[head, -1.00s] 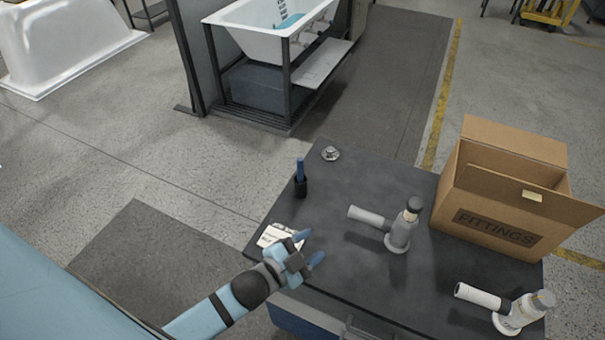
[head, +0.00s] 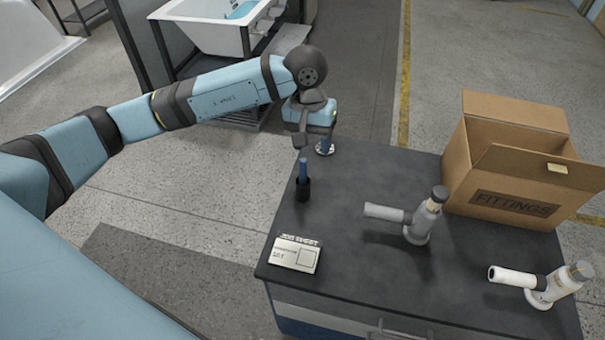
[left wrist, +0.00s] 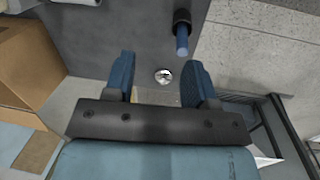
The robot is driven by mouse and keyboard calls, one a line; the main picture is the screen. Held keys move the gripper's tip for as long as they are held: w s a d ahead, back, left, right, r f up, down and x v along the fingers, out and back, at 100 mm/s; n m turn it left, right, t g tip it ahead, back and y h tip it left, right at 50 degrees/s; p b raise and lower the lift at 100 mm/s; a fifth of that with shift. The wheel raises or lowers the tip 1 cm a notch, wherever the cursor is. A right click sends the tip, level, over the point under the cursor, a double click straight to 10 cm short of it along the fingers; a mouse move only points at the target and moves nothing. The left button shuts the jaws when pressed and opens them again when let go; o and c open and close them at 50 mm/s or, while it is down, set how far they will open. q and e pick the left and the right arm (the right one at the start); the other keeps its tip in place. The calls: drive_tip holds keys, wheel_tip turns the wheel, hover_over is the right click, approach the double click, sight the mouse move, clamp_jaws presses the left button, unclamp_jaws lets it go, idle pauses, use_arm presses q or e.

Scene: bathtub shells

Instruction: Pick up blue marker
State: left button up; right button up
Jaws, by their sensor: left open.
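The blue marker (head: 303,170) stands upright in a small black holder (head: 303,189) near the left edge of the dark worktop. It also shows in the left wrist view (left wrist: 182,42), beyond and to the right of the fingers. My left gripper (head: 316,142) is open and empty, pointing down at the worktop's far left corner, just behind the marker and apart from it. In the left wrist view, my left gripper (left wrist: 162,72) has its blue fingers spread, with a small metal fitting (left wrist: 163,76) seen between them. My right gripper is not in view.
The fitting also shows in the head view (head: 325,149), partly hidden by my gripper. A job sheet card (head: 295,254) lies at the front left. A grey tool (head: 416,226), a white tool (head: 545,290) and an open FITTINGS box (head: 508,195) occupy the right side.

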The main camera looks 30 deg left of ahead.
sight(303, 169)
use_arm(q)
drive_tip(key=shift+m+y, duration=0.4)
drive_tip(key=shift+y, duration=0.4)
drive_tip(key=a+f, duration=0.1)
drive_tip(key=f, duration=0.1)
drive_tip(key=w+f+p, duration=0.1)
drive_tip(key=f, duration=0.2)
drive_tip(key=a+f, duration=0.1)
drive_tip(key=f, duration=0.1)
drive_tip(key=shift+w+a+f, duration=0.15)
drive_tip(key=shift+w+a, duration=0.1)
drive_tip(key=shift+a, duration=0.1)
drive_tip(key=f+p, duration=0.1)
drive_tip(key=f, duration=0.1)
drive_tip(key=f+p, duration=0.1)
drive_tip(key=f, duration=0.1)
drive_tip(key=shift+w+a+f, duration=0.15)
drive_tip(key=shift+a, duration=0.05)
drive_tip(key=shift+f, duration=0.45)
clamp_jaws()
